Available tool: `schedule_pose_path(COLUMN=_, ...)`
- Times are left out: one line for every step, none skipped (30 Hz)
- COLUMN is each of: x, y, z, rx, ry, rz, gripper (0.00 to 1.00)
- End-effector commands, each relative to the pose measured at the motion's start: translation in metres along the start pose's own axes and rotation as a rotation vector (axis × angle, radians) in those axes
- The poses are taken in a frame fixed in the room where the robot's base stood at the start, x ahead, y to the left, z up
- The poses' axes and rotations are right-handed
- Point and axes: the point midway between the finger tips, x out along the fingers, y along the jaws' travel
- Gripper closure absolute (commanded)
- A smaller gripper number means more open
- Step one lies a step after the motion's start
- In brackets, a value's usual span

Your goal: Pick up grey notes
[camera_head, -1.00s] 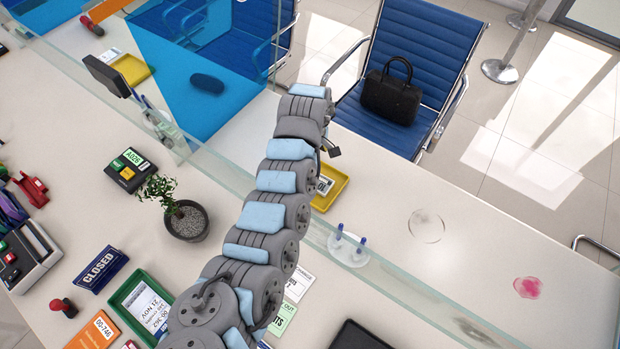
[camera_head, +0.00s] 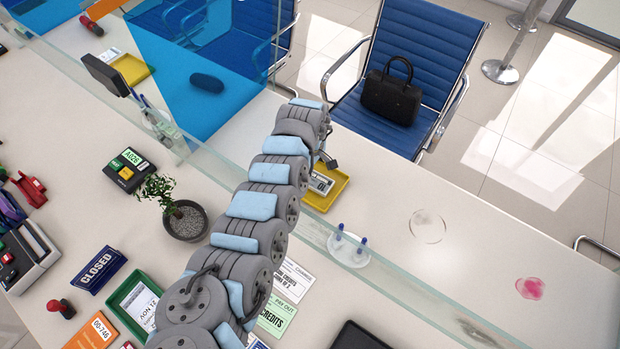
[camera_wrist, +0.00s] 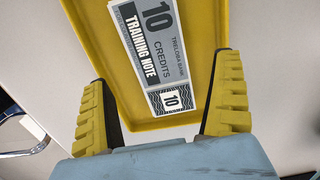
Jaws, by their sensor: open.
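The grey notes (camera_wrist: 152,42) lie in a yellow tray (camera_wrist: 205,17) in the wrist view, printed "10 CREDITS" and "TRAINING NOTE". In the head view the notes (camera_head: 321,183) and tray (camera_head: 338,190) are partly hidden behind my arm, on the customer side of the glass. My gripper (camera_wrist: 165,100) is open in the wrist view, with yellow ribbed fingers on either side of the tray's near end. Nothing is between the fingertips except the view of the tray and notes below. In the head view the fingers are hidden behind my arm.
A glass screen (camera_head: 400,283) runs along the counter beside my arm. A potted plant (camera_head: 184,219) stands left of my arm. The counter right of the tray (camera_head: 390,185) is mostly clear.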

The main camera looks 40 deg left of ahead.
Motion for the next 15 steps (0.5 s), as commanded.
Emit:
schedule_pose_path(x=0.006, y=-0.001, z=-0.001, rx=0.001, ry=0.002, rz=-0.004, gripper=0.04)
schedule_pose_path(x=0.008, y=-0.001, z=-0.002, rx=0.001, ry=0.002, rz=-0.004, gripper=0.04)
schedule_pose_path(x=0.011, y=0.0, z=-0.003, rx=0.002, ry=0.003, rz=-0.002, gripper=0.04)
schedule_pose_path(x=0.014, y=0.001, z=-0.003, rx=0.002, ry=0.003, rz=0.0, gripper=0.04)
schedule_pose_path(x=0.016, y=0.001, z=-0.003, rx=0.002, ry=0.003, rz=0.001, gripper=0.04)
schedule_pose_path(x=0.025, y=0.0, z=-0.002, rx=0.003, ry=0.002, rz=-0.001, gripper=0.04)
schedule_pose_path(x=0.029, y=-0.001, z=-0.003, rx=0.002, ry=0.002, rz=-0.003, gripper=0.04)
schedule_pose_path(x=0.033, y=-0.001, z=-0.003, rx=0.002, ry=0.002, rz=-0.004, gripper=0.04)
schedule_pose_path(x=0.035, y=-0.001, z=-0.003, rx=0.001, ry=0.001, rz=-0.004, gripper=0.04)
schedule_pose_path(x=0.036, y=-0.001, z=-0.003, rx=0.001, ry=0.001, rz=-0.003, gripper=0.04)
schedule_pose_path(x=0.037, y=-0.001, z=-0.003, rx=0.001, ry=0.001, rz=-0.002, gripper=0.04)
schedule_pose_path(x=0.037, y=0.0, z=-0.003, rx=0.001, ry=0.001, rz=-0.001, gripper=0.04)
schedule_pose_path(x=0.037, y=0.0, z=-0.003, rx=0.001, ry=0.001, rz=0.0, gripper=0.04)
schedule_pose_path(x=0.037, y=0.0, z=-0.003, rx=0.001, ry=0.001, rz=0.0, gripper=0.04)
schedule_pose_path(x=0.036, y=0.0, z=-0.003, rx=0.001, ry=0.001, rz=0.0, gripper=0.04)
